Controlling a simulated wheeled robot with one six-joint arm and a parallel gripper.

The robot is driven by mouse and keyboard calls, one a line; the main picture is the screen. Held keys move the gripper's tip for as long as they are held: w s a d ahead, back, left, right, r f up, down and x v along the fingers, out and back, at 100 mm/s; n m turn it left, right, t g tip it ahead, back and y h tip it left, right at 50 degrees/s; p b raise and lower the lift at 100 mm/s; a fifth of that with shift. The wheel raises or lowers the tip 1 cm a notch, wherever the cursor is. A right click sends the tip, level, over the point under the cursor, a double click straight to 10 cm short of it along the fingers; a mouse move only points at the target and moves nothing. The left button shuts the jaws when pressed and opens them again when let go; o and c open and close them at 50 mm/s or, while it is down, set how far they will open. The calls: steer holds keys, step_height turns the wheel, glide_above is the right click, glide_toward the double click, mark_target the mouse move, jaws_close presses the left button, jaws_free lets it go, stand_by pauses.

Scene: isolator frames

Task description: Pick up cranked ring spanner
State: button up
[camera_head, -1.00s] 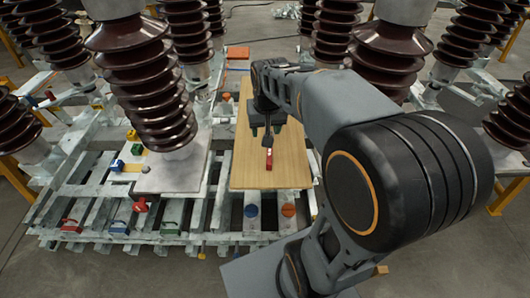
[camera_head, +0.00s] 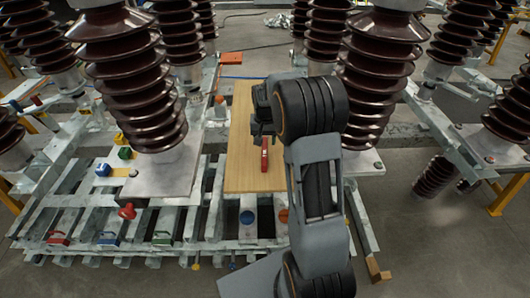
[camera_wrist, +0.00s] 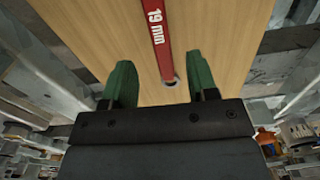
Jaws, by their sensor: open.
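The cranked ring spanner (camera_head: 264,155) lies on a wooden board (camera_head: 240,170), its red handle facing my side. In the wrist view the red handle (camera_wrist: 157,38), marked "19 mm", runs down towards the gap between my green fingers, and a holed end shows at its near tip. My gripper (camera_wrist: 160,78) is open, with one finger on each side of the handle's line. In the head view the gripper (camera_head: 262,135) is just beyond the visible red part and covers the rest of the spanner. Whether the fingers touch it, I cannot tell.
Tall brown ribbed insulators (camera_head: 125,75) stand on both sides of the board. A slatted metal frame (camera_head: 75,215) carries several small coloured objects, with a red knob (camera_head: 127,211) to the left. The board around the spanner is otherwise clear.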

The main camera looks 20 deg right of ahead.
mark_target(265, 149)
steer(key=shift+w+f, duration=0.15)
steer(key=shift+f, duration=3.05)
steer(key=shift+c, duration=0.5)
jaws_close()
